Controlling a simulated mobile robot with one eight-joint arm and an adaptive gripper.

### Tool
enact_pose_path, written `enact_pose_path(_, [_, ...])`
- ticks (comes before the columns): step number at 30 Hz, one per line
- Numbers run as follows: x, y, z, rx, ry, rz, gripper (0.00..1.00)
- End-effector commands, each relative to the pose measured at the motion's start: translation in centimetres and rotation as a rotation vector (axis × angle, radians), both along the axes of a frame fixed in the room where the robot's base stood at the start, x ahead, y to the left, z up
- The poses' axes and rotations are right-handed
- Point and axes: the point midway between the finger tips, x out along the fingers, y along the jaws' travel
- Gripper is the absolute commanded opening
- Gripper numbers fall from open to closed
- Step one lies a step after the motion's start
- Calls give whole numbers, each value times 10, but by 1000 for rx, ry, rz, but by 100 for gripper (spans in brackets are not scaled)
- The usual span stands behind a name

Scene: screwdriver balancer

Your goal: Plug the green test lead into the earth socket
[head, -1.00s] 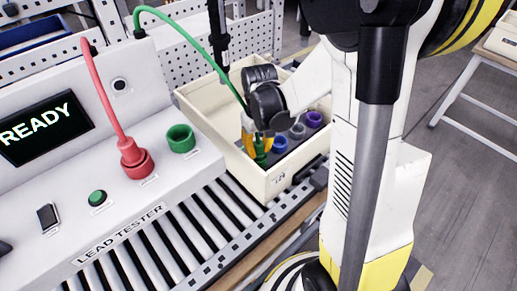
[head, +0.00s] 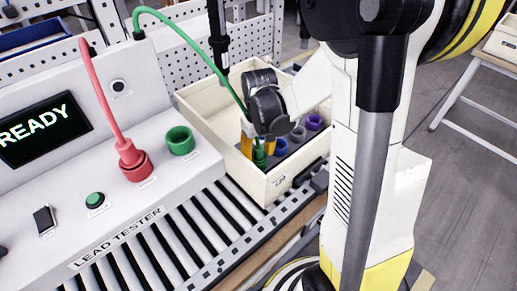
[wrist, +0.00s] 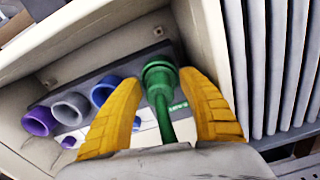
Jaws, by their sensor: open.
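The green test lead's plug (head: 259,156) is in the cream bin, at the near end of a row of coloured sockets; it also shows in the wrist view (wrist: 160,84). Its cable arcs up to the back of the tester. My gripper (head: 258,148) is over the bin with its yellow fingers open, one on each side of the plug; in the wrist view (wrist: 164,105) gaps show between fingers and plug. A green socket (head: 180,140) on the lead tester is empty; its label is too small to read. A red plug (head: 130,156) sits in the red socket beside it.
The cream bin (head: 283,183) has raised walls around my gripper. It holds blue (wrist: 104,91), grey (wrist: 72,108) and purple (wrist: 39,120) sockets. The lead tester (head: 70,195) shows READY on its screen (head: 42,127). Rollers (head: 190,232) run along its front.

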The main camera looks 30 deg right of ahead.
Motion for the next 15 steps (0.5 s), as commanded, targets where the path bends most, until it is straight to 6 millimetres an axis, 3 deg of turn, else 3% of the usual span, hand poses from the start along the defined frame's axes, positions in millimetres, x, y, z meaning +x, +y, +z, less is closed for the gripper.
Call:
enact_pose_path(5, [-1,0,24,0,0,0,48])
enact_pose_path(15, [-2,0,97,0,0,0,48])
